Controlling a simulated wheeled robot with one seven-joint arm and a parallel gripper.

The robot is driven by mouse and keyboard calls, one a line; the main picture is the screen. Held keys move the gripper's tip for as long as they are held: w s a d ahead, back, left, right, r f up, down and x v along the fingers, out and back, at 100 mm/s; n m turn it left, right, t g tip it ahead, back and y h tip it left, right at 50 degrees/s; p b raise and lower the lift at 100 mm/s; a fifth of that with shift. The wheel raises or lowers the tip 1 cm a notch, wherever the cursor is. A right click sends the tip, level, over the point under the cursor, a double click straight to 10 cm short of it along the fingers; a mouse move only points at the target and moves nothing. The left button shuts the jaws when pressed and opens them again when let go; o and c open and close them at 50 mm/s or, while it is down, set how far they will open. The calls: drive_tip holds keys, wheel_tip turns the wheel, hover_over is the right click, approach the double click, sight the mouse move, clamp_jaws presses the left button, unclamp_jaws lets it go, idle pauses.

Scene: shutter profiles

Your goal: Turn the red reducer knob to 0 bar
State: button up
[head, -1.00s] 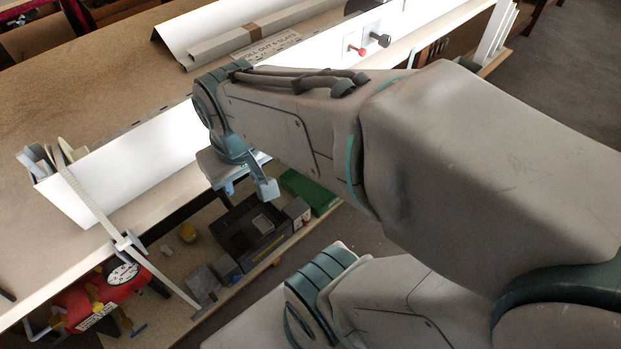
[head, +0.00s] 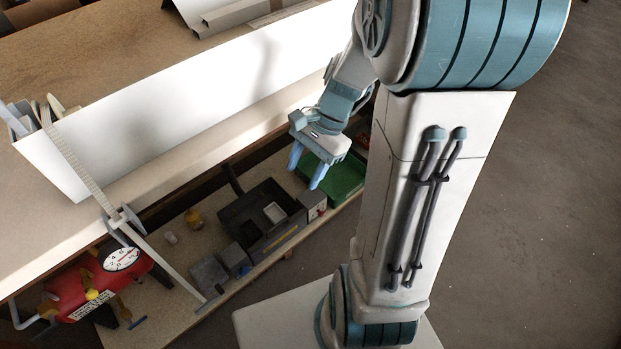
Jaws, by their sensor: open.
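I cannot pick out a red reducer knob in the head view. At the lower left, under the bench, is a red tank (head: 68,311) with a round white dial gauge (head: 122,259) and a yellow knob (head: 92,295). The dial is too small to read surely. My gripper (head: 304,178) is open and empty, its two pale blue fingers pointing down. It hangs in front of the bench, above the lower shelf, well to the right of the tank and apart from it. My arm covers the bench's right part.
A long white profile (head: 180,110) lies along the bench (head: 60,60). A pale slatted strip (head: 150,250) slants down beside the gauge. The lower shelf (head: 185,250) holds a dark tray (head: 245,212), small grey boxes (head: 210,272) and a green box (head: 340,178). Floor is clear at right.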

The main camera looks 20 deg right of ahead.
drive_tip(key=w+d+f+m+t+y+b, duration=0.25)
drive_tip(key=f+m+b, duration=0.35)
drive_tip(key=f, duration=0.4)
drive_tip(key=w+d+f+m+t+y+b, duration=0.1)
drive_tip(key=w+d+f+m+y+b, duration=0.2)
drive_tip(key=f+m, duration=0.55)
drive_tip(key=w+d+f+m+t+y+b, duration=0.25)
drive_tip(key=f+m+b, duration=0.25)
drive_tip(key=f, duration=0.6)
drive_tip(key=d+f+m+t+h+b, duration=0.1)
drive_tip(key=d+f+m+t+b, duration=0.2)
drive_tip(key=f+m, duration=0.45)
drive_tip(key=d+f+m+t+b, duration=0.3)
drive_tip(key=d+f+m+t, duration=0.15)
drive_tip(key=f, duration=0.55)
drive_tip(key=m+t+h+b, duration=0.55)
drive_tip(key=m+b, duration=0.45)
drive_tip(key=m, duration=0.2)
approach(323, 215)
drive_tip(key=shift+g+h, duration=0.25)
drive_tip(key=shift+g, duration=0.05)
drive_tip(key=x, duration=0.7)
drive_tip(key=shift+w+a+r, duration=0.25)
drive_tip(key=shift+a+r, duration=0.05)
drive_tip(key=shift+w+a+r, duration=0.15)
drive_tip(key=shift+w+a, duration=0.05)
drive_tip(key=shift+w, duration=0.45)
drive_tip(key=c, duration=1)
